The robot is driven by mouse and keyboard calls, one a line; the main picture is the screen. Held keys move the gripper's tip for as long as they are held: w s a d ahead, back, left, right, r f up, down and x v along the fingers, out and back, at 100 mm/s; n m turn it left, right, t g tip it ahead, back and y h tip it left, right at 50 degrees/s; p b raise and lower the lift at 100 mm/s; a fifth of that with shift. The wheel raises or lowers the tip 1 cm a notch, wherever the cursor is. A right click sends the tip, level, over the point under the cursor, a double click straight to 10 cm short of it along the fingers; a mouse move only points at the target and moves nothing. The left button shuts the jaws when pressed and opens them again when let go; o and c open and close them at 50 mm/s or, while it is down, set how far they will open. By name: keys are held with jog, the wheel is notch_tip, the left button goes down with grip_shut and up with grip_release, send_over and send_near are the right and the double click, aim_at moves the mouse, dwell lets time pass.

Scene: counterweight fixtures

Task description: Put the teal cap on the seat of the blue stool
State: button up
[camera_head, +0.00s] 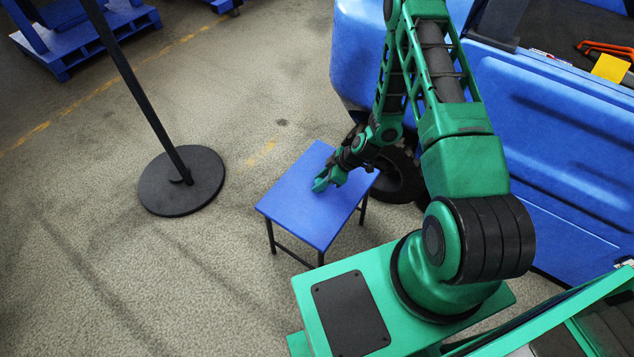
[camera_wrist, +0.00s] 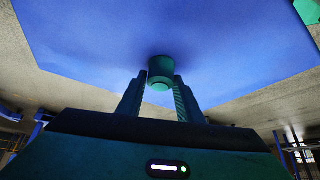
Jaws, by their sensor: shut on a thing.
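The teal cap (camera_wrist: 161,66) is between the two fingertips of my gripper (camera_wrist: 160,82) in the wrist view. The fingers are shut on its sides. The blue stool (camera_head: 296,211) has a flat square blue seat and dark legs, and stands upright on the floor. In the head view my gripper (camera_head: 328,180) is over the far part of the seat, inside its edges. The seat also fills much of the wrist view (camera_wrist: 90,50), with a soft shadow by the cap. I cannot tell whether the cap touches the seat.
A blue vehicle or cart body (camera_head: 560,150) stands close on the right, with a dark wheel (camera_head: 402,180) beside the stool. A black post on a round base (camera_head: 170,195) stands to the left. Blue pallets (camera_head: 85,35) lie at the far left. The floor between is clear.

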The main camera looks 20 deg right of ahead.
jog(key=o, duration=0.7)
jog(key=s+d+r+m+g+h, duration=0.15)
jog(key=s+d+r, duration=0.3)
jog(key=r, duration=0.65)
jog(key=s+d+r+m+h, duration=0.1)
jog(key=s+d+r+m, duration=0.4)
jog(key=r, duration=0.7)
jog(key=s+d+r+m+g+h, duration=0.1)
jog(key=s+d+r+h, duration=0.15)
jog(key=d+r, duration=0.65)
jog(key=s+r+m, duration=0.3)
jog(key=s+r, duration=0.2)
jog(key=s, duration=0.1)
jog(key=s+a+r+m, duration=0.1)
jog(key=s+r+m, duration=0.3)
jog(key=s+r, duration=0.2)
jog(key=s+r+m+g, duration=0.1)
jog(key=s+r+m, duration=0.2)
jog(key=s+r, duration=0.2)
jog(key=shift+s+a+r+m, duration=0.1)
jog(key=shift+s+a+m, duration=0.1)
jog(key=shift+s, duration=0.55)
jog(key=shift+s+a+r+m, duration=0.1)
jog(key=shift+s+a+m, duration=0.05)
jog(key=shift+s, duration=0.6)
